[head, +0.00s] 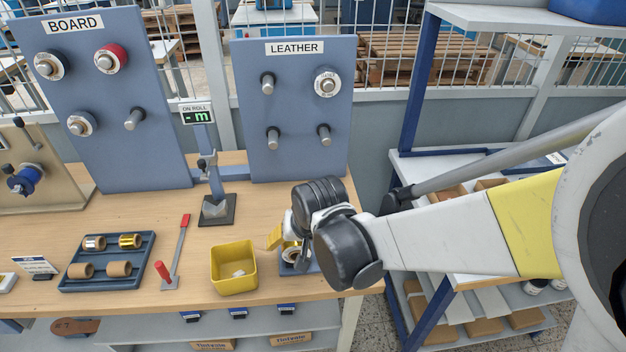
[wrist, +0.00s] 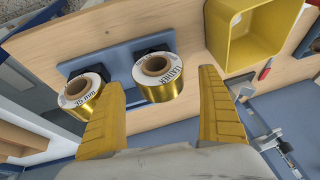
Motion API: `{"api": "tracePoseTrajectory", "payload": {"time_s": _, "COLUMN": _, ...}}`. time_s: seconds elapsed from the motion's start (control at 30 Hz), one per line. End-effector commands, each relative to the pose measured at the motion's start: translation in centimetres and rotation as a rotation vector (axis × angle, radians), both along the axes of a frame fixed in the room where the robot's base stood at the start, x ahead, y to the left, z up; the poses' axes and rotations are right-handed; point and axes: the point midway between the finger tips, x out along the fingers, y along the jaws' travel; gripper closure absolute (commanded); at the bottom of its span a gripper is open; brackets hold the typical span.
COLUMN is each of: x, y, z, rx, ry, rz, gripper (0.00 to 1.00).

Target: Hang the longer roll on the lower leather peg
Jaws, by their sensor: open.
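Two gold foil rolls, a left one (wrist: 82,95) and a right one (wrist: 157,78), sit on a blue stand (wrist: 112,62) in the wrist view. The right roll's label seems to read LEATHER; I cannot tell which roll is longer. My gripper (wrist: 162,82) is open, its yellow fingers either side of the right roll's near side, not visibly gripping it. In the head view my gripper (head: 282,240) hides most of the rolls. The LEATHER board (head: 297,110) has two bare lower pegs, left (head: 273,138) and right (head: 324,135). Its upper right peg carries a roll (head: 327,83); the upper left is bare.
A yellow bin (head: 234,268) stands left of my gripper. Left of it are a red-handled lever (head: 176,258) and a blue tray (head: 108,265) of rolls. A stand with an ON ROLL display (head: 197,117) rises between the BOARD panel (head: 95,100) and the LEATHER board.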

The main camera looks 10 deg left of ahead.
Motion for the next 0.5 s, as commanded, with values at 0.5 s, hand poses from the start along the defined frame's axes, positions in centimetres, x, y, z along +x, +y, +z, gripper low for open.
{"api": "tracePoseTrajectory", "payload": {"time_s": 0.5, "x": 0.8, "y": 0.5, "z": -2.1, "rx": 0.000, "ry": 0.000, "rz": -0.001, "gripper": 0.42}}
